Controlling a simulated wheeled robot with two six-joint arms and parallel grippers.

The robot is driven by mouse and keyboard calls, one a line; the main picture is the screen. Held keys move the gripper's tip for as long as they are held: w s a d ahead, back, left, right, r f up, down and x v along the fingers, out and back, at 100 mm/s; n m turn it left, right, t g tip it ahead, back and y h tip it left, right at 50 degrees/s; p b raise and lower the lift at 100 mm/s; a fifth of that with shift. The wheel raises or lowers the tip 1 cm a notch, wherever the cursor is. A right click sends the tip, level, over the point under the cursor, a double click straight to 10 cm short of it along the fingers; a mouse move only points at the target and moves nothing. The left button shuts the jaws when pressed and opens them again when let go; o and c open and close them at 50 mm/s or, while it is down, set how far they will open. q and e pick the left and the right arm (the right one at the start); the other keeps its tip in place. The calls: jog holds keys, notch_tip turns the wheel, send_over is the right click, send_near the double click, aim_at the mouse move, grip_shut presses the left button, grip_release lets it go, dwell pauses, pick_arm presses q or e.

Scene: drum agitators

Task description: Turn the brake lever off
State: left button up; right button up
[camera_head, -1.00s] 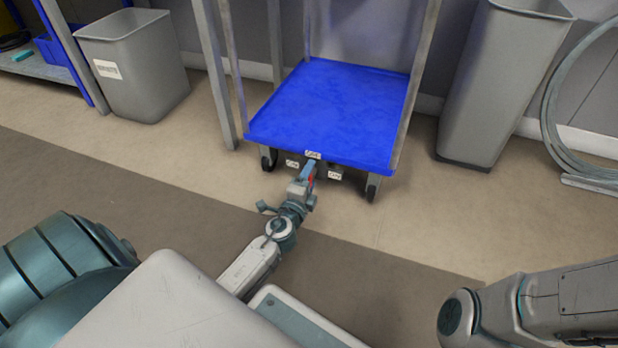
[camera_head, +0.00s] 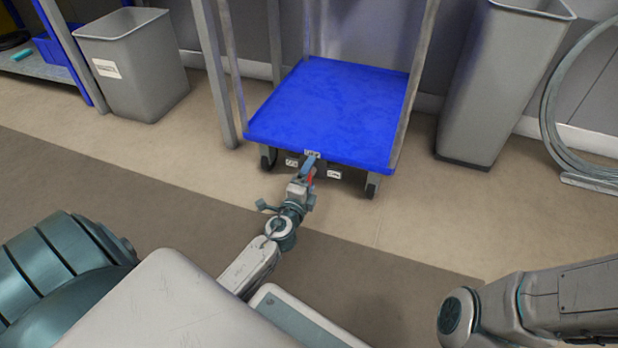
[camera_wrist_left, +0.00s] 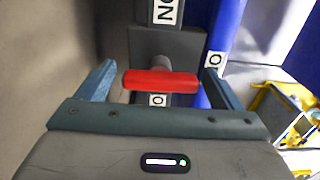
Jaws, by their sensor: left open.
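The brake lever is a red bar (camera_wrist_left: 160,80) on a dark mount under the front edge of the blue cart (camera_head: 330,108). In the wrist view it lies crosswise between the two blue-grey fingers of my left gripper (camera_wrist_left: 160,82), with a gap at each side. In the head view my left gripper (camera_head: 307,170) is at the cart's front edge, and only a bit of red shows beside it. The gripper is open. White labels with black letters sit around the lever; one reads "NO" or part of a word. My right gripper is out of view.
A grey bin (camera_head: 135,75) stands at the left and a taller grey bin (camera_head: 500,90) at the right. A coiled hose (camera_head: 565,125) is at the far right. Metal posts rise at the cart's corners. The floor in front of the cart is clear.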

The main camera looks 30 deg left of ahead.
pick_arm(q)
jog(key=v, duration=1)
jog(key=shift+s+d, duration=0.2)
jog(key=shift+s, duration=0.15)
